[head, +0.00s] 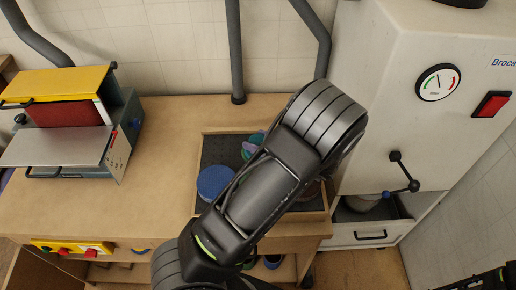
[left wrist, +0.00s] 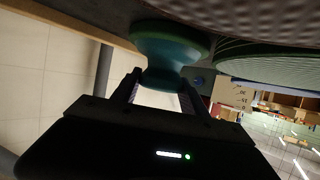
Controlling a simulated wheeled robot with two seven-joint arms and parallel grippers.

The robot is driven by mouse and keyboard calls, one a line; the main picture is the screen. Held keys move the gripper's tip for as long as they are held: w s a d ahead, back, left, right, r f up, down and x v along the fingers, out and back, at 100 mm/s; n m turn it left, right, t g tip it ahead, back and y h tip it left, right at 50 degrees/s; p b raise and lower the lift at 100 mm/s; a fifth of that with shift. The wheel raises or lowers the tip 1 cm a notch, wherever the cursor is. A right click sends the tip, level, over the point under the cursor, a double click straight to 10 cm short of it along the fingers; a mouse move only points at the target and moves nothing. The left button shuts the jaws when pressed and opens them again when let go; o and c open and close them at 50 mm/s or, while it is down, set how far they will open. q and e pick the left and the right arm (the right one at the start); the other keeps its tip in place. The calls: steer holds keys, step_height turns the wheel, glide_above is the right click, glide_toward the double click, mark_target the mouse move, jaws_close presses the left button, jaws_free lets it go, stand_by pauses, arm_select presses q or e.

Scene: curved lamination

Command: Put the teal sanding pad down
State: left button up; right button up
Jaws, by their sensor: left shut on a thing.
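The teal sanding pad (left wrist: 165,48) shows in the left wrist view, with a wide green-edged face and a narrower neck. My left gripper (left wrist: 162,88) is shut on that neck, one finger on each side. The pad's wide face is at a dark grey surface at the top of that view; I cannot tell whether they touch. In the head view a teal piece (head: 257,138) shows in the tray area beside my left arm, which hides the left gripper and much of the tray.
A wooden-rimmed tray (head: 222,160) with a dark floor holds a blue round pad (head: 214,182). A yellow and grey machine (head: 62,115) stands on the bench (head: 150,190) at left. A white cabinet (head: 400,90) with a gauge stands at right. The bench between machine and tray is clear.

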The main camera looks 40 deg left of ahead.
mark_target(258, 140)
arm_select(q)
jaws_close()
step_height(258, 140, up, 10)
stand_by(0.6)
stand_by(0.5)
